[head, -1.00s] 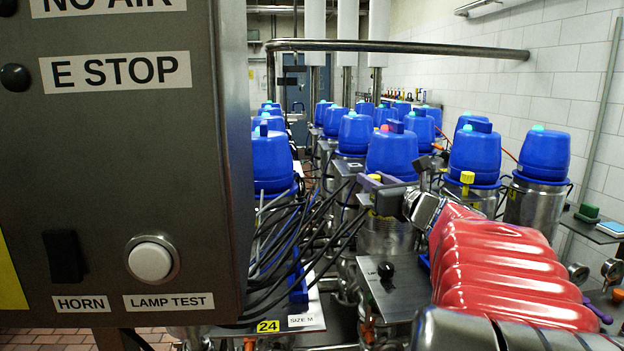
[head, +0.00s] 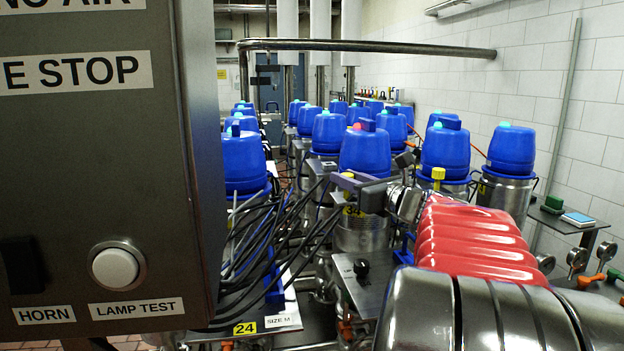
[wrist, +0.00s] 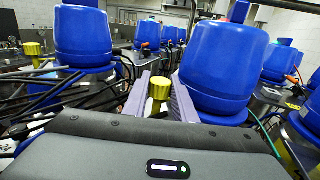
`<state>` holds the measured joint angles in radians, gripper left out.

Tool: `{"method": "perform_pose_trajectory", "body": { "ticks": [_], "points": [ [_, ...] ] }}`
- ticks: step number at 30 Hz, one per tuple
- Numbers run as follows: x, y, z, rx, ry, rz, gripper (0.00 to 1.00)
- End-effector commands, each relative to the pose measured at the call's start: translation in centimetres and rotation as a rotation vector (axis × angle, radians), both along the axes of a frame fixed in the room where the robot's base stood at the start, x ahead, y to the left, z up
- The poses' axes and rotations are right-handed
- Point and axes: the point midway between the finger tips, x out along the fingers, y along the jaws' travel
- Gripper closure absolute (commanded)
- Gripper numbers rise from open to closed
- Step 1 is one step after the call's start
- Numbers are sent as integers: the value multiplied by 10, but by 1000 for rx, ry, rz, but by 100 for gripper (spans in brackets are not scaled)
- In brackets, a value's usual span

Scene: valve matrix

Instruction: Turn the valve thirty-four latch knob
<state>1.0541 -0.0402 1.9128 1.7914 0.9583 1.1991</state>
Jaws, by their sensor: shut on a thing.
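The valve marked 34 (head: 353,211) is a steel body under a blue cap (head: 365,151) with a red light on top. Its latch knob is yellow and ribbed, and stands upright between my two pale purple fingers in the wrist view (wrist: 158,90). My gripper (head: 348,184) is shut on this knob beside the steel body, just below the cap. The blue cap in the wrist view (wrist: 222,62) is close to the right finger. In the head view the knob is mostly hidden by my fingers and only a bit of yellow shows.
A steel control panel (head: 90,210) fills the left of the head view. Black cables (head: 265,255) run left of the valve. Another capped valve with a yellow knob (head: 438,174) stands close on the right. A steel pipe (head: 400,47) crosses behind, above the caps.

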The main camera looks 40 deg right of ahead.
Motion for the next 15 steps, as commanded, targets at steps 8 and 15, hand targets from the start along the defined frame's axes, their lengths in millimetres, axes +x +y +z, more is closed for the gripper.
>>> {"method": "perform_pose_trajectory", "body": {
  "ticks": [8, 15],
  "points": [
    [-1, -4, -2, 1, 2, 180, 98],
    [0, -4, -2, 4, 3, 362, 98]
  ]
}}
